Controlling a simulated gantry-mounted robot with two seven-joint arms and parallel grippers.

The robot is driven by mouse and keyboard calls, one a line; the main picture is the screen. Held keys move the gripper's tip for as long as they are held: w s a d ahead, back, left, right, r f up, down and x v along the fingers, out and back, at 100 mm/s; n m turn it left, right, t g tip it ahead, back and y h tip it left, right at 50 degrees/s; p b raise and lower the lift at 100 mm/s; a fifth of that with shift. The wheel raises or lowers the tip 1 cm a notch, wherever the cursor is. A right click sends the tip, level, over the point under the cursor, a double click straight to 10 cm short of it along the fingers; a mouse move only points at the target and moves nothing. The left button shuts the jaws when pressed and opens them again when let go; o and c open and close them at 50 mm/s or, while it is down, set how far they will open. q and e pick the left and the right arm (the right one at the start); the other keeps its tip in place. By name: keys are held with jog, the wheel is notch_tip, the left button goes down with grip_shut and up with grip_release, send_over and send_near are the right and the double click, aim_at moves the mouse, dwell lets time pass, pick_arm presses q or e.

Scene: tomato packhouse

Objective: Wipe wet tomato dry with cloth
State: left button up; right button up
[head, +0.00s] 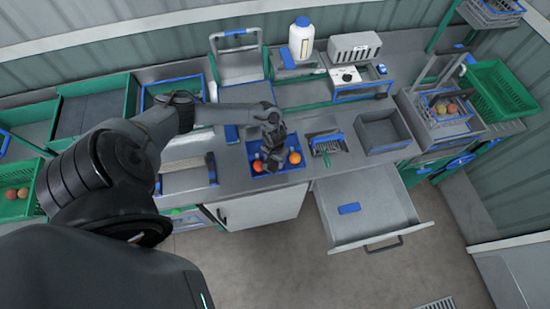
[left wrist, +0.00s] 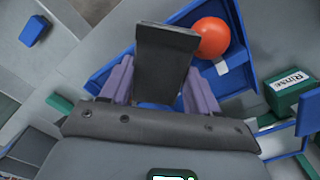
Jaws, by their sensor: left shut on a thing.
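My left gripper (head: 272,158) points down over a blue tray (head: 250,149) on the counter. In the left wrist view its dark finger (left wrist: 165,60) is shut on a folded purple cloth (left wrist: 117,82), which sticks out on both sides. A red-orange tomato (head: 257,166) lies in the tray to the left of the gripper, and an orange one (head: 295,158) to the right. One tomato (left wrist: 210,38) shows close beside the finger in the left wrist view; I cannot tell if they touch. The other is hidden there. Wetness cannot be made out. My right gripper is not in view.
An open drawer (head: 345,237) with a blue block (head: 349,209) juts out at the right. A grey bin (head: 383,131) and a brush-like tool (head: 327,146) are right of the tray. A green box marked "Rinse" (left wrist: 290,95) is near the tray.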

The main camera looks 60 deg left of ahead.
pick_arm(q)
jog(key=shift+f, duration=0.2)
jog(key=shift+w+a+b, duration=0.3)
jog(key=shift+w+a, duration=0.1)
jog(key=shift+w, duration=0.2)
jog(key=shift+w+a+b, duration=0.25)
jog(key=shift+w+a, duration=0.1)
jog(key=shift+w, duration=0.2)
jog(key=shift+w+a+r, duration=0.1)
jog(key=shift+w+a, duration=0.25)
jog(key=shift+w, duration=0.3)
jog(key=shift+s, duration=0.1)
jog(key=shift+s+d+r+p, duration=0.1)
jog(key=shift+s+d+p, duration=0.1)
jog(key=shift+s+p, duration=0.1)
jog(key=shift+s+d+p, duration=0.35)
jog(key=shift+s+p, duration=0.2)
jog(key=shift+p, duration=0.2)
jog(key=shift+s+d+p, duration=0.35)
jog(key=shift+s+p, duration=0.2)
jog(key=shift+p, duration=0.15)
jog(key=shift+s+d+p, duration=0.25)
jog(key=shift+s+p, duration=0.15)
jog(key=shift+s, duration=0.05)
